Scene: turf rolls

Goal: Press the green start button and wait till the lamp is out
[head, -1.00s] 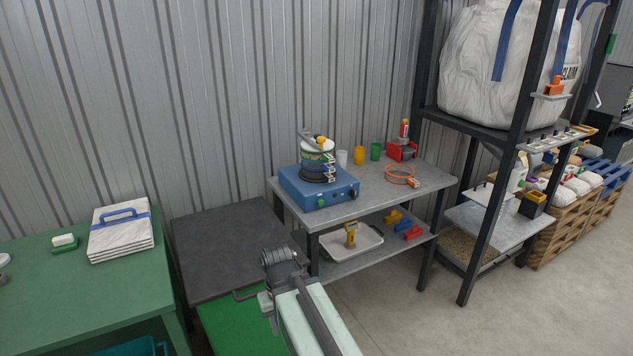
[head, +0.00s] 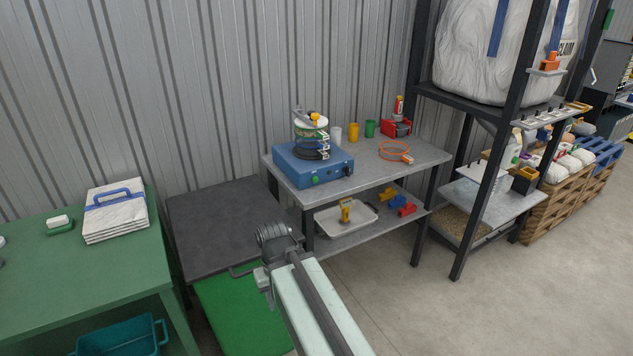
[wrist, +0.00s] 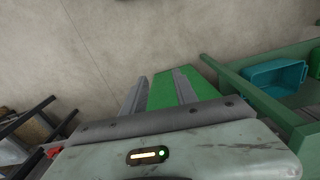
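A blue box-shaped machine (head: 296,170) stands on the left part of a grey workbench. A small round green button (head: 315,180) is on its front face. A second small dark round fitting (head: 347,171) sits farther right on that face; I cannot tell whether it is a lamp or lit. A round stack with dark coils and a white and green top (head: 310,133) stands on the machine. My gripper (wrist: 160,76) is open and empty in the wrist view, with green flooring beyond its fingers. In the head view my arm's end is in front of the bench, low and left of the machine, apart from it.
A dark low platform (head: 220,225) and a green table (head: 60,270) lie left. Bare floor (head: 400,310) is right.

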